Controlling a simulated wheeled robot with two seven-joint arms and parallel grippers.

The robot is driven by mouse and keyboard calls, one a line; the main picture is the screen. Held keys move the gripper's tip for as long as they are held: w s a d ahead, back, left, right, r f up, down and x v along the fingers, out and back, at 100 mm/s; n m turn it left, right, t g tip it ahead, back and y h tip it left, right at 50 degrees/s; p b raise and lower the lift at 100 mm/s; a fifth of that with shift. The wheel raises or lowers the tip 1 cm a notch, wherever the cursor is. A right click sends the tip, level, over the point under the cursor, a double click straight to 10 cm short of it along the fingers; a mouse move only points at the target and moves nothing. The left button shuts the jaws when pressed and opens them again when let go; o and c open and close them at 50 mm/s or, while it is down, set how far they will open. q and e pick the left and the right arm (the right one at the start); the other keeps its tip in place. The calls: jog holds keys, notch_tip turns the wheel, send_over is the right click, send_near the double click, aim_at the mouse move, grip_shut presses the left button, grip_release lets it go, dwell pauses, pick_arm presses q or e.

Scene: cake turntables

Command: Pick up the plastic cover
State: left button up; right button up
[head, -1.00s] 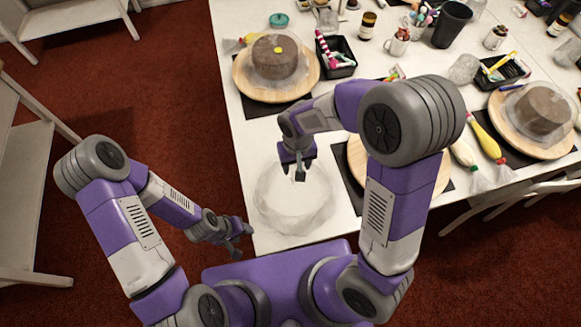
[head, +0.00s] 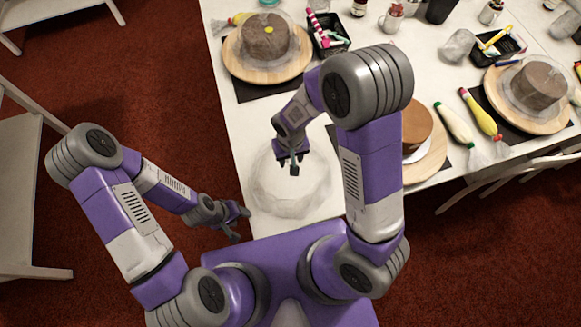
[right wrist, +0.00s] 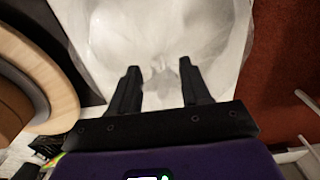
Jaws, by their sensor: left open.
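The plastic cover (head: 290,205) is a clear, whitish dome on the white table near its front left corner. In the right wrist view the cover (right wrist: 165,28) fills the top middle, with a small pale knob between the finger ends. My right gripper (head: 294,167) is just above the cover, pointing down. Its two fingers (right wrist: 160,80) are apart on either side of the knob, with no clear contact visible. My left gripper (head: 240,222) is open and empty, left of the cover by the table's edge.
A brown cake (head: 416,125) on a wooden turntable is right of my right arm. Covered cakes stand on turntables at the back left (head: 265,38) and right (head: 538,82). Piping bags (head: 481,112), a black tray (head: 328,34) and jars fill the back. Red carpet (head: 120,60) lies left.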

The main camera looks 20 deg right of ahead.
grip_shut()
jog(key=shift+r, duration=0.15)
